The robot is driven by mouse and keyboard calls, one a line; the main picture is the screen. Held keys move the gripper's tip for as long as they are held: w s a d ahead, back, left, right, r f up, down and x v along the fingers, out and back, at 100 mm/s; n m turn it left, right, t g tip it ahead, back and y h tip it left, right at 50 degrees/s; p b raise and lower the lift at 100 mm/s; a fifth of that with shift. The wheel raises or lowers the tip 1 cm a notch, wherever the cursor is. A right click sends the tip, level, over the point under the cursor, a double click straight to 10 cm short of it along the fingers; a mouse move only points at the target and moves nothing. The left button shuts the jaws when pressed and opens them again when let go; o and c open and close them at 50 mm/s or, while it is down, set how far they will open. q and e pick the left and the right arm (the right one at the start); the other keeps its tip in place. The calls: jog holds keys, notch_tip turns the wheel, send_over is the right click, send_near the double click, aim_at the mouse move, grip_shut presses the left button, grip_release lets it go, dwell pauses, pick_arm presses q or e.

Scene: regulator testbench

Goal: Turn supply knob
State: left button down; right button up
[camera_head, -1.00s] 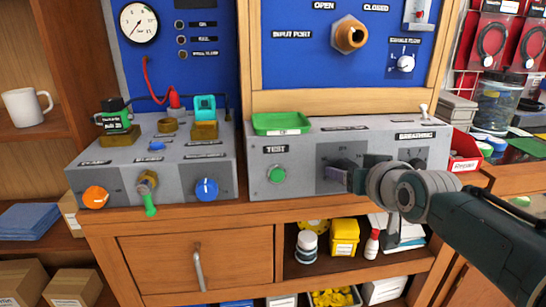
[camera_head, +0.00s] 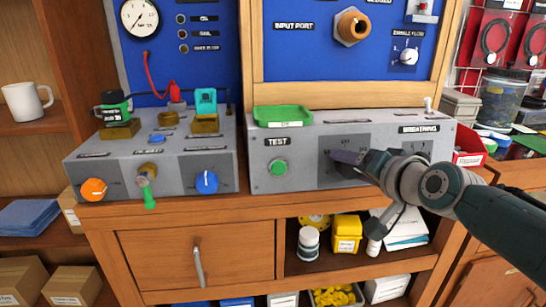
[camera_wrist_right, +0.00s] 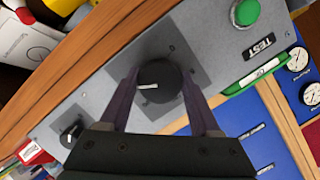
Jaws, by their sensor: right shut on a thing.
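A round black knob (camera_wrist_right: 160,86) with a white pointer line sits on a darker grey plate of the grey test box. It is on the plate beside the green TEST button (camera_head: 278,167), and I take it for the supply knob, though its label is too small to read. My right gripper (camera_head: 350,162) reaches it from the right and largely hides it in the head view. In the right wrist view its two fingers (camera_wrist_right: 160,90) are on either side of the knob, shut on it. My left gripper is not in view.
A second black knob (camera_wrist_right: 71,134) is on the same box, near the BREATHING label. A green tray (camera_head: 283,117) lies on top of the box. The left grey box carries an orange knob (camera_head: 94,190) and a blue knob (camera_head: 207,182). An open shelf is below.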

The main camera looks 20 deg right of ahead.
dwell(0.4)
jog(key=o, duration=1.4)
jog(key=shift+s+r, duration=0.1)
jog(key=shift+s+r+p, duration=0.15)
jog(key=shift+s+p, duration=0.1)
jog(key=shift+p, duration=0.1)
jog(key=p+v, duration=0.3)
jog(key=v, duration=0.6)
jog(key=shift+s+p, duration=0.1)
jog(key=shift+p, duration=0.25)
